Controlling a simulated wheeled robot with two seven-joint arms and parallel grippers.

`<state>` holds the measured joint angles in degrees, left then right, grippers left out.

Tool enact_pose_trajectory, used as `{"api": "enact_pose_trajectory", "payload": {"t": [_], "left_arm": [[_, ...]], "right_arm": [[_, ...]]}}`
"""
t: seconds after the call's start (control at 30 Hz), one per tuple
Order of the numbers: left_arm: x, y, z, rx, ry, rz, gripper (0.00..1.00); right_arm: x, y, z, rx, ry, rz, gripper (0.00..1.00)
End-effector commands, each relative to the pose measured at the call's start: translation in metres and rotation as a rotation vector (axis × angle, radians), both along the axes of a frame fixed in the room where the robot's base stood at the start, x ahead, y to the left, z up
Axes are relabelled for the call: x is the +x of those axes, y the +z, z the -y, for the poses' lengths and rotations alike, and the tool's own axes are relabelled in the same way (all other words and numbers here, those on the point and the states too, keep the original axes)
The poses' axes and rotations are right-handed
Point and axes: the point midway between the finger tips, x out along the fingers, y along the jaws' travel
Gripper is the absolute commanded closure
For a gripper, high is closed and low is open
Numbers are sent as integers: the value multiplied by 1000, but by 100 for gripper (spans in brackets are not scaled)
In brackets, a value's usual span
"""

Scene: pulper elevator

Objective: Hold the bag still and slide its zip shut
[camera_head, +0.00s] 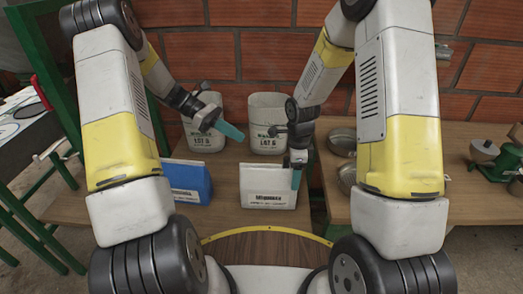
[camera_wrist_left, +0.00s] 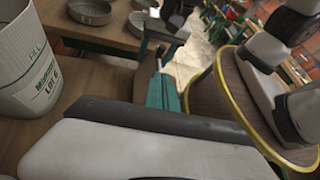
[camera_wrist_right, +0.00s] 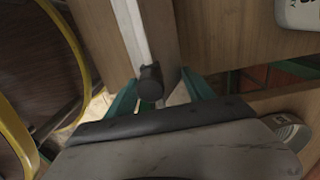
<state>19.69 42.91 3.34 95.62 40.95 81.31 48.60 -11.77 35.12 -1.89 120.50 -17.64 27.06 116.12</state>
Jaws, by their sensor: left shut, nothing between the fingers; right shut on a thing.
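A white bag (camera_head: 268,190) with dark lettering stands upright on the wooden table. In the right wrist view its pale top edge (camera_wrist_right: 132,30) runs away from my right gripper, with a dark rounded tab (camera_wrist_right: 150,82) at the near end. My right gripper (camera_head: 296,180) is at the bag's right end, fingers pointing down, shut on the dark tab; its teal fingers show on both sides of the tab. How far the zip is closed cannot be seen. My left gripper (camera_head: 232,131) is shut and empty, raised above and left of the white bag; its teal fingers show in the left wrist view (camera_wrist_left: 160,92).
A blue bag (camera_head: 187,182) stands left of the white bag. Two pale lettered buckets (camera_head: 203,138) (camera_head: 267,139) stand behind. Round metal pans (camera_head: 343,141) and a green grinder (camera_head: 497,160) are to the right. A brick wall closes the back.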

Motion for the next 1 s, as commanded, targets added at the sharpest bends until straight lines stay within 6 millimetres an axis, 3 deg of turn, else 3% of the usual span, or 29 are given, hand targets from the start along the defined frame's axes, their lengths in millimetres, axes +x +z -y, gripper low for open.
{"api": "enact_pose_trajectory", "payload": {"t": [0.4,0.53,0.8,1.0], "left_arm": [[13,-40,1,51,95,-918,100],[12,-50,-2,106,94,-1150,100],[10,-60,-6,184,82,-1378,100],[-1,-59,11,192,80,-1394,100]], "right_arm": [[-4,-3,1,-2,0,-10,100],[-4,-3,1,-2,0,-10,100],[-4,-3,1,-2,0,-10,100],[-4,-3,1,-2,0,-10,100]]}}
